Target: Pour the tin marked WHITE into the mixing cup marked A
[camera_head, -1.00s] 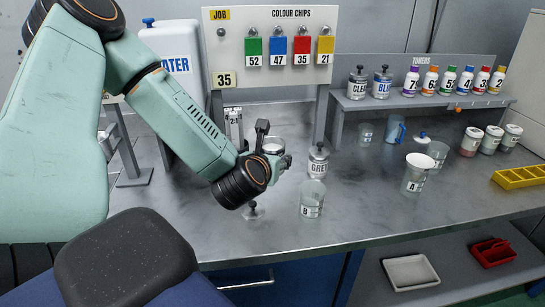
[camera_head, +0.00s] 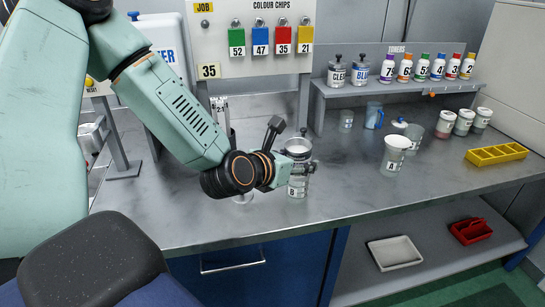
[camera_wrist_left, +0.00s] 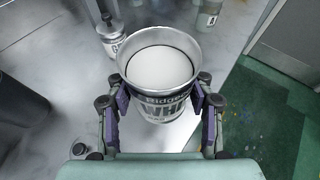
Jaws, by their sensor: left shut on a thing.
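My left gripper (camera_head: 290,151) is shut around the WHITE tin (camera_head: 298,146), held upright above the bench. In the left wrist view the tin (camera_wrist_left: 160,68) is open at the top and full of white paint, its label partly readable between the fingers (camera_wrist_left: 158,100). The mixing cup marked A (camera_head: 394,157) is a clear cup with a pale rim or insert on top. It stands on the bench to the right of the gripper, apart from the tin. My right gripper is not in view.
Several toner bottles and two tins stand on the back shelf (camera_head: 400,88).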

